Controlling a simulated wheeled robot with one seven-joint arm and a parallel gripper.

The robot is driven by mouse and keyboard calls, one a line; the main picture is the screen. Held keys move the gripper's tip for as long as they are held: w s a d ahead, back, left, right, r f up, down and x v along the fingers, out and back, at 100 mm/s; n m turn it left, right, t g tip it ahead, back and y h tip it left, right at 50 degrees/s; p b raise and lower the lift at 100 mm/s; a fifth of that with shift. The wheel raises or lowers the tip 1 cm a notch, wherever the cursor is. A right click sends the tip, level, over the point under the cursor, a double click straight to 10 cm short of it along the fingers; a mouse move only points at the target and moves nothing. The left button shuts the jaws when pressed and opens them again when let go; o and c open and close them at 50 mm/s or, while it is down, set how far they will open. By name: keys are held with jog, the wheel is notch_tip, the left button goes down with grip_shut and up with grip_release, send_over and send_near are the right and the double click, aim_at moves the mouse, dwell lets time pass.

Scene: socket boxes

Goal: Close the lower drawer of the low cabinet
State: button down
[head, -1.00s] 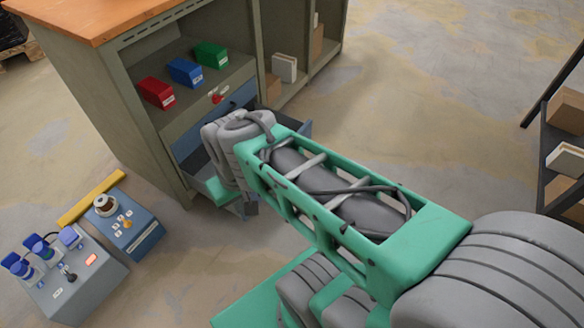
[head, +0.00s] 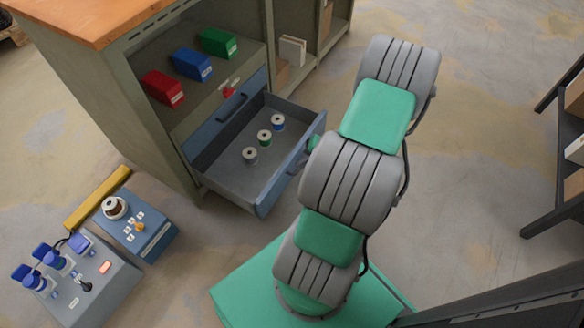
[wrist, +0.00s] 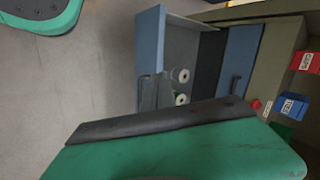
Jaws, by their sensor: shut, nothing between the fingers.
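The lower drawer (head: 222,180) of the low cabinet (head: 120,110) stands pulled far out, and its blue front (head: 283,178) faces right. Three small spools (head: 264,137) stand inside it. In the wrist view the drawer front (wrist: 148,38) is upright at the middle, with two spools (wrist: 182,76) behind it. My gripper (wrist: 153,80) shows there as dark grey fingers, shut and empty, at the drawer front. Whether they touch it I cannot tell. In the head view my arm hides most of the gripper, to the right of the drawer front.
The upper drawer (head: 225,112) is shut. Red (head: 163,90), blue (head: 192,65) and green (head: 218,43) boxes stand on the shelf above. A grey socket box (head: 75,285) and a blue box (head: 140,225) are at lower left. A dark rack (head: 560,160) stands at right.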

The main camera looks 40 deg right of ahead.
jog(key=s+d+f+m+t+h, duration=0.1)
jog(key=s+d+f+m+t, duration=0.25)
jog(key=f, duration=0.25)
jog(key=b, duration=0.5)
send_near(285, 171)
jog(key=shift+g, duration=0.25)
jog(key=x, duration=0.5)
jog(key=shift+w+d+f, duration=0.1)
jog(key=shift+d+f, duration=0.1)
jog(key=shift+f, duration=0.25)
jog(key=shift+w+a+r, duration=0.1)
jog(key=shift+w+r, duration=0.05)
jog(key=shift+w, duration=0.25)
